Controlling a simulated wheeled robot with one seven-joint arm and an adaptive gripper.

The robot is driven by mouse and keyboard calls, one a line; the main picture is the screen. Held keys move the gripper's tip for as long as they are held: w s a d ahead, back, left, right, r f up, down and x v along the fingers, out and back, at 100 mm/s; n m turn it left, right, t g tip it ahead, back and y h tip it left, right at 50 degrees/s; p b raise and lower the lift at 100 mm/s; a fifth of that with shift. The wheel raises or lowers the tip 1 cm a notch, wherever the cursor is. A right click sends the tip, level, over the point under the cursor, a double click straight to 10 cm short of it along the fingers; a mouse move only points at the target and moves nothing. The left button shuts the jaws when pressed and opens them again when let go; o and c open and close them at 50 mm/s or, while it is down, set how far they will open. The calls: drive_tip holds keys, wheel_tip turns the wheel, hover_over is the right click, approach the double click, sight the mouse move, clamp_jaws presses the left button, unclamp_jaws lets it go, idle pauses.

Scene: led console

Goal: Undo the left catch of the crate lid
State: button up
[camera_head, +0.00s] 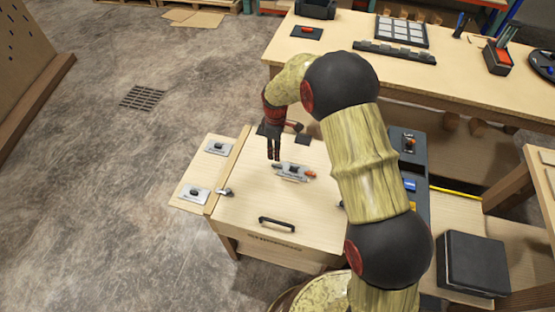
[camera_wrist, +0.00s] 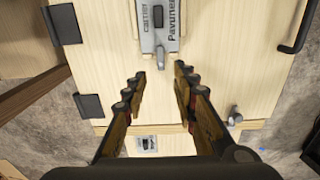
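The crate lid (camera_head: 250,200) is a pale wooden panel with a black handle (camera_head: 278,222) near its front edge. The left catch (camera_head: 223,191) is a small grey metal piece at the lid's left edge. It also shows in the wrist view (camera_wrist: 235,117), to the right of the fingers. My gripper (camera_head: 274,156) is above the back part of the lid, behind and right of the catch and apart from it. In the wrist view my gripper (camera_wrist: 158,78) is open, with nothing between its fingertips. My arm covers the lid's right side.
A metal label plate with an orange knob (camera_head: 294,171) is on the lid. Black hinges (camera_wrist: 63,24) are along its back edge. Two metal plates (camera_head: 215,147) (camera_head: 195,194) sit on the side board. A workbench (camera_head: 290,48) stands behind.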

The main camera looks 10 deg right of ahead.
sight(276, 165)
drive_tip(key=shift+f+b, duration=1.15)
drive_tip(key=shift+f, duration=2.75)
drive_tip(key=c, duration=0.3)
drive_tip(key=c, duration=0.4)
clamp_jaws()
